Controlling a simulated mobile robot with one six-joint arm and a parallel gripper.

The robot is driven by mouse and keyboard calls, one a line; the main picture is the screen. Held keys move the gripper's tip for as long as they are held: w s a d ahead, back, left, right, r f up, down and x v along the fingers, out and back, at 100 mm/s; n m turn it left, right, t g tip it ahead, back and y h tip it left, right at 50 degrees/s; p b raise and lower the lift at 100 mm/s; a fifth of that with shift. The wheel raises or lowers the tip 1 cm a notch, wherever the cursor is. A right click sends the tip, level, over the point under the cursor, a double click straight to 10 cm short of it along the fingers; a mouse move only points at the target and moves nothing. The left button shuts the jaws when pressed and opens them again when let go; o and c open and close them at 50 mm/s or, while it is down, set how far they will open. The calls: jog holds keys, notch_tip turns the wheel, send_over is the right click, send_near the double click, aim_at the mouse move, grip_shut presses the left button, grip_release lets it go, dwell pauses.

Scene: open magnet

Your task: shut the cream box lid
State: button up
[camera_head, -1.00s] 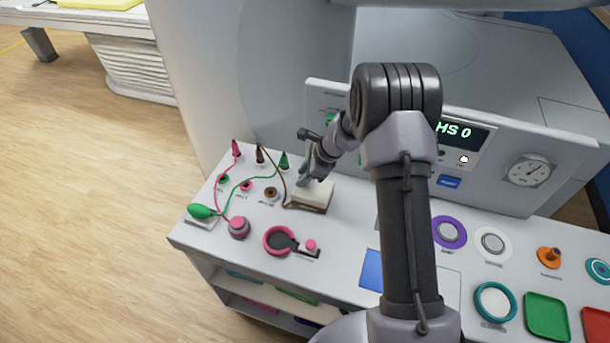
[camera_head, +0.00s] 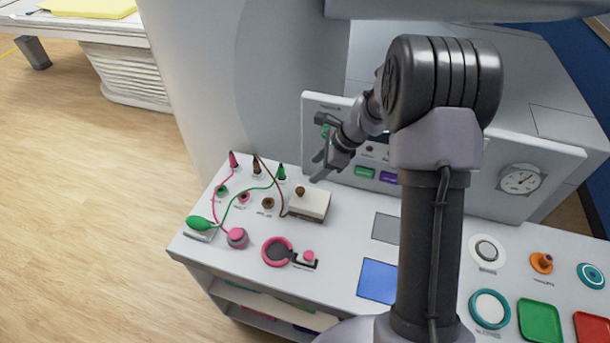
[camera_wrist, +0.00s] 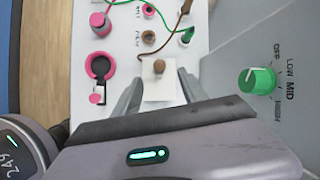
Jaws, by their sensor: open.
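The cream box (camera_head: 313,206) sits on the white counter at the foot of the grey console. Its cream top lies flat and level in the head view, with a brown round knob (camera_head: 300,192) near its back left; no gap under the lid is visible. The box also shows in the wrist view (camera_wrist: 159,92), with the knob (camera_wrist: 158,66) at its far edge. My gripper (camera_head: 318,168) is above and behind the box, apart from it. In the wrist view my open gripper (camera_wrist: 160,80) has its fingers on either side of the box, with nothing held.
A brown cable (camera_head: 281,190) runs beside the box's left side. Green and pink leads, a green bulb (camera_head: 200,223) and a pink ring (camera_head: 277,251) lie to the left and front. The console (camera_head: 450,160) rises behind. A blue square (camera_head: 377,281) lies to the front right.

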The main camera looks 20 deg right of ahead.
jog(key=v, duration=0.4)
jog(key=shift+s+d+r+p, duration=0.1)
jog(key=shift+d+r+p, duration=0.05)
jog(key=shift+r+p, duration=0.2)
jog(key=s+a+r+n+t+h+b, duration=0.1)
jog(key=s+a+r+n+b, duration=0.2)
jog(key=s+a+n+b, duration=0.35)
jog(key=s+a+r+n+b, duration=0.3)
jog(key=s+a+r+n, duration=0.1)
jog(key=s, duration=0.5)
jog(key=s+f+n+b, duration=0.1)
jog(key=s+n+b, duration=0.1)
jog(key=s, duration=0.4)
jog(key=s+a+f+n+t+h+b, duration=0.1)
jog(key=s+f+n+b, duration=0.1)
jog(key=s+n, duration=0.3)
jog(key=shift+s+a+f+b, duration=0.2)
jog(key=shift+s+b, duration=0.2)
jog(key=shift+s, duration=0.8)
